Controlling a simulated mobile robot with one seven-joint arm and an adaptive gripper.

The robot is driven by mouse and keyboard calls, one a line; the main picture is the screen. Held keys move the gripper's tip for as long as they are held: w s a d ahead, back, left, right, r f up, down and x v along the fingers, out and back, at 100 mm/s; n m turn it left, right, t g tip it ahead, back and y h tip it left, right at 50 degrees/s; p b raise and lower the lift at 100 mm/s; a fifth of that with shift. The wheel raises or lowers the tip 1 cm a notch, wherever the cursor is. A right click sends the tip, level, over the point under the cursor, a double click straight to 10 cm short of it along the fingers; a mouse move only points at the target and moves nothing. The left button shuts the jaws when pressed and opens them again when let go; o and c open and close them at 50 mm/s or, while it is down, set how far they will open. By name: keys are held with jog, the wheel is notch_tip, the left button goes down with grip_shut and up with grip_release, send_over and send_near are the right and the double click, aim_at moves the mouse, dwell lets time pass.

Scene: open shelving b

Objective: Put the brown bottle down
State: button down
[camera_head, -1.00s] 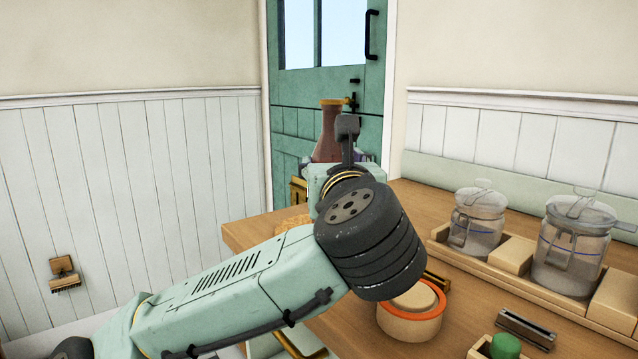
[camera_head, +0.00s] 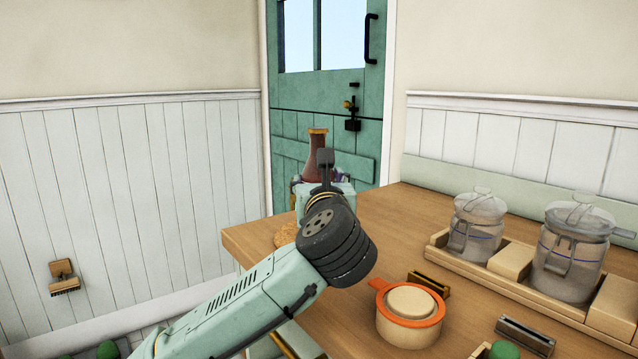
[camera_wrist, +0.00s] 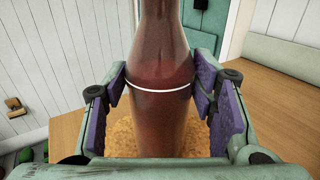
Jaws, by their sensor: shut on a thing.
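The brown bottle (camera_head: 317,158) stands upright in my gripper at the far left end of the wooden table (camera_head: 400,235). In the wrist view the bottle (camera_wrist: 160,100) fills the middle, with a white line around it. My gripper (camera_wrist: 165,95) has its purple pads on both sides of the bottle. A round tan cork-like mat (camera_head: 287,236) lies on the table by the gripper. In the wrist view the mat (camera_wrist: 115,131) shows below and around the bottle's lower part. The bottle's base is hidden, so I cannot tell whether it touches the mat.
A pot with an orange rim (camera_head: 408,310) stands near the table's front. Glass jars (camera_head: 475,228) (camera_head: 572,250) sit in a wooden rack at the right. A dark-and-brass block (camera_head: 429,284) lies behind the pot. The table's middle is clear.

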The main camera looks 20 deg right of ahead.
jog(key=shift+f, duration=0.15)
jog(key=c, duration=0.7)
grip_release()
jog(key=s+a, duration=0.2)
jog(key=s, duration=1)
jog(key=shift+r+b, duration=0.2)
jog(key=shift+b, duration=0.25)
